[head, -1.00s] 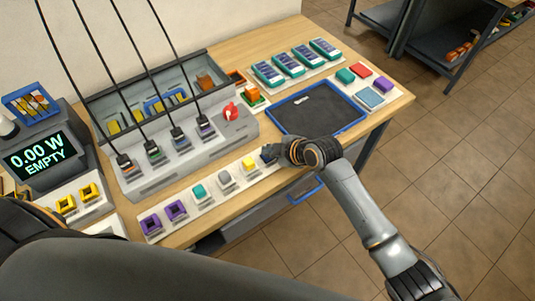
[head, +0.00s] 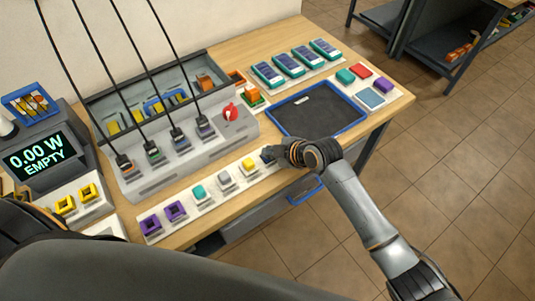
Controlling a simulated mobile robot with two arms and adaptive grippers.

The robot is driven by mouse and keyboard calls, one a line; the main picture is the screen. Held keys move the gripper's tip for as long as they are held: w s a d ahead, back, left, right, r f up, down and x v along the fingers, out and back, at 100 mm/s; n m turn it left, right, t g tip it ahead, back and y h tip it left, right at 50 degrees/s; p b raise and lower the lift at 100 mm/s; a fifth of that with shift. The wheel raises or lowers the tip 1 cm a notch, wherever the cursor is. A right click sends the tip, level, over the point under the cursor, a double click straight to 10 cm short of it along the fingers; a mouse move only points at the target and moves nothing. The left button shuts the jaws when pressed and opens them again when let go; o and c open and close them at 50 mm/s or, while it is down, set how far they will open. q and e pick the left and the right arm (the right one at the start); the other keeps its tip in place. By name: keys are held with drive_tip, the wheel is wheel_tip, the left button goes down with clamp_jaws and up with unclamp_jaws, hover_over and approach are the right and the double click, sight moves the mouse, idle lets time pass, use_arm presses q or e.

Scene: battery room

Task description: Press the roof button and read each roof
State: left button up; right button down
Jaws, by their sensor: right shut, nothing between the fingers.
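My right gripper (head: 268,155) is shut and empty, over the right end of a white strip (head: 236,184) at the table's front. The strip carries a yellow block (head: 249,164), a grey one (head: 224,177), a teal one (head: 199,191) and two purple hollow ones (head: 175,210). The gripper is just right of the yellow block; what lies under its tips is hidden. I cannot tell which piece is the roof button. Several teal pieces with dark panel tops (head: 289,63) stand in a row at the back. A display (head: 38,155) reads "0.00 W EMPTY". My left gripper is out of view.
A grey console (head: 185,155) with black cables and a red knob (head: 230,113) stands behind the strip. A blue-rimmed tray (head: 345,131) lies to the right. Coloured blocks sit on a white pad (head: 395,99) at the right edge. A drawer handle (head: 306,192) is below.

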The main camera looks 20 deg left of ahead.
drive_tip(key=shift+r+p, duration=0.45)
drive_tip(key=shift+r, duration=0.2)
wheel_tip(320, 180, up, 5)
drive_tip(key=p, duration=0.4)
idle(0.7)
